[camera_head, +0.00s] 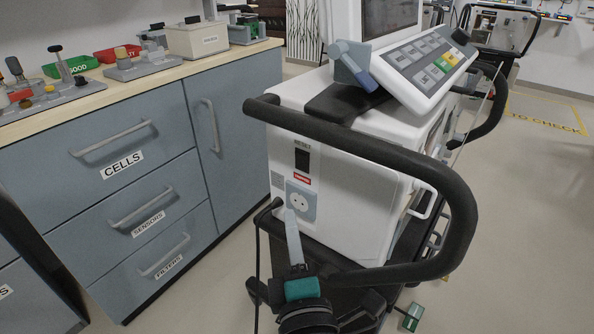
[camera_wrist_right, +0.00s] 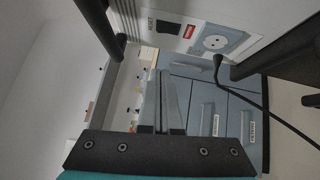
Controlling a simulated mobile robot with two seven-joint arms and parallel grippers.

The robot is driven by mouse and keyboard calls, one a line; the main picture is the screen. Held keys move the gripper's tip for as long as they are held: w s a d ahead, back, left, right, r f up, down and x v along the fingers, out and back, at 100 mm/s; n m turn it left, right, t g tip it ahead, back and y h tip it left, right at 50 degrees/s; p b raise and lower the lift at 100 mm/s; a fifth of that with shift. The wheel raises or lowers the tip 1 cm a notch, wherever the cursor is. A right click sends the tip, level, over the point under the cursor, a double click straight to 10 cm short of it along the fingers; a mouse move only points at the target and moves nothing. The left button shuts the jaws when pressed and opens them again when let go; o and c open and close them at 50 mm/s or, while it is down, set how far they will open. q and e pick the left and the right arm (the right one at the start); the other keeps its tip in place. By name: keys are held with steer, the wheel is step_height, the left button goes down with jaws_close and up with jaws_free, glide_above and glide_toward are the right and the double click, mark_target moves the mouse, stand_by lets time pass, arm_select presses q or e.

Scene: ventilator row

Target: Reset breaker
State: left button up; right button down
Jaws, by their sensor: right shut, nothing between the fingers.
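The white ventilator (camera_head: 345,200) stands on a cart. Its facing panel has a dark breaker switch (camera_head: 302,160) with small lettering above it and a red label (camera_head: 302,179) below. The dark switch also shows at the top of the right wrist view (camera_wrist_right: 169,28). I cannot tell its switch position. My right gripper (camera_head: 290,214) is shut and empty, pointing up in front of the panel. Its tips overlap the grey socket plate (camera_head: 303,199) in the head view, below the switch; contact is unclear. Its closed fingers also show in the right wrist view (camera_wrist_right: 165,75). My left gripper is not in view.
A thick black handle bar (camera_head: 400,157) loops around the panel, above and right of my right gripper. A black cable (camera_head: 258,250) hangs left of the gripper. Blue-grey drawers (camera_head: 110,190) stand left. The floor at right (camera_head: 530,220) is clear.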

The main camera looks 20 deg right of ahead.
steer(key=shift+w, duration=0.15)
steer(key=b, duration=0.1)
glide_toward(297, 157)
steer(key=w, duration=0.5)
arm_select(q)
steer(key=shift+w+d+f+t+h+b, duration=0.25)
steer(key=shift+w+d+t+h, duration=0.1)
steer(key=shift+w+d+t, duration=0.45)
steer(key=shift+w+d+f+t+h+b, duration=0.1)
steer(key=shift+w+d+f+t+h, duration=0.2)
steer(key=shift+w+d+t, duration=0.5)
arm_select(e)
steer(key=shift+w+d+r, duration=0.3)
steer(key=shift+w+d, duration=0.05)
steer(key=shift+w, duration=0.2)
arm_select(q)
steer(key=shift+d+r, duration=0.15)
